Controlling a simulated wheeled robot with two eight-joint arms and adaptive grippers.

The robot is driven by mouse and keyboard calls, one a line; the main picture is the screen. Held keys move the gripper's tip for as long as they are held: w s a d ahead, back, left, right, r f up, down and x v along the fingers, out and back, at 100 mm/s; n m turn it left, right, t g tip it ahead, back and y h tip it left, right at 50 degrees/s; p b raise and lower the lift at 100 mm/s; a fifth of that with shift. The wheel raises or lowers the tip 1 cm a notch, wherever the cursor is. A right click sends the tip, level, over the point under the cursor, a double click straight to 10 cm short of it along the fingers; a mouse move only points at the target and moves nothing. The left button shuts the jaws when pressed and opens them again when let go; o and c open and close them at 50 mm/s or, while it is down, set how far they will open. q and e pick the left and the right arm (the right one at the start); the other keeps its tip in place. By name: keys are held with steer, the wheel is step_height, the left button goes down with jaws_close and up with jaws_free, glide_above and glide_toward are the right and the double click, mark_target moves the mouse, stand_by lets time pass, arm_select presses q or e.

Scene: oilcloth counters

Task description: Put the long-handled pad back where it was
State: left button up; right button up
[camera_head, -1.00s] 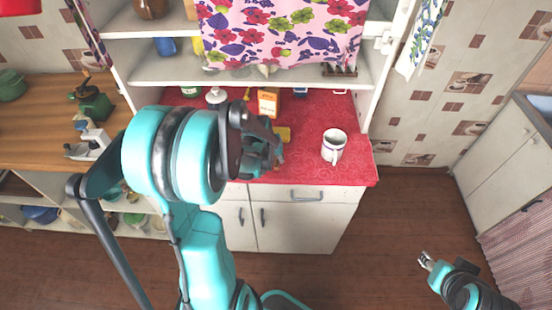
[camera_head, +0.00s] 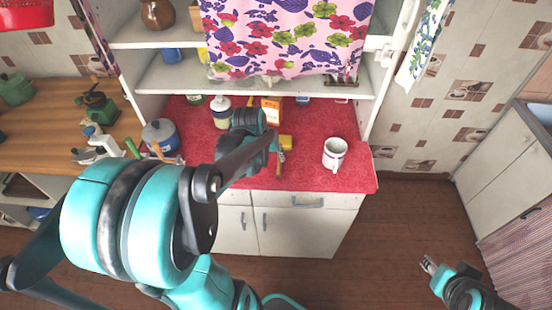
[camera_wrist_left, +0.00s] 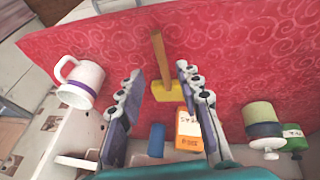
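The long-handled pad is a yellow block (camera_head: 286,142) with a wooden handle, lying on the red counter. In the left wrist view the yellow pad (camera_wrist_left: 168,90) shows between the fingers, its handle pointing toward the top of the picture. My left gripper (camera_wrist_left: 160,75) is open, with its fingers wide apart and nothing held between them. In the head view its wrist is just left of the pad, and my arm hides part of the counter. My right gripper (camera_head: 429,264) is low at the right, over the floor, away from the counter; its finger gap is too small to judge.
A white mug (camera_head: 334,153) stands right of the pad. A grey-blue pot (camera_head: 160,135) stands at the left. A flowered cloth (camera_head: 285,38) hangs over the shelves. The counter's front right is clear.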

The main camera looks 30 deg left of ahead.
arm_select(q)
steer(key=s+d+r+m+t, duration=0.1)
steer(key=s+d+r+m, duration=0.2)
steer(key=s+d, duration=0.2)
steer(key=s+d+r+m+t, duration=0.1)
steer(key=s+d+r+m, duration=0.2)
steer(key=d, duration=0.8)
steer(key=shift+s+r+m+t, duration=0.3)
steer(key=shift+s+r+t, duration=0.1)
steer(key=shift+s+r, duration=0.35)
steer(key=shift+s+d+f, duration=0.1)
steer(key=shift+f, duration=0.1)
step_height(320, 180, down, 10)
steer(key=b, duration=0.9)
steer(key=shift+b, duration=0.3)
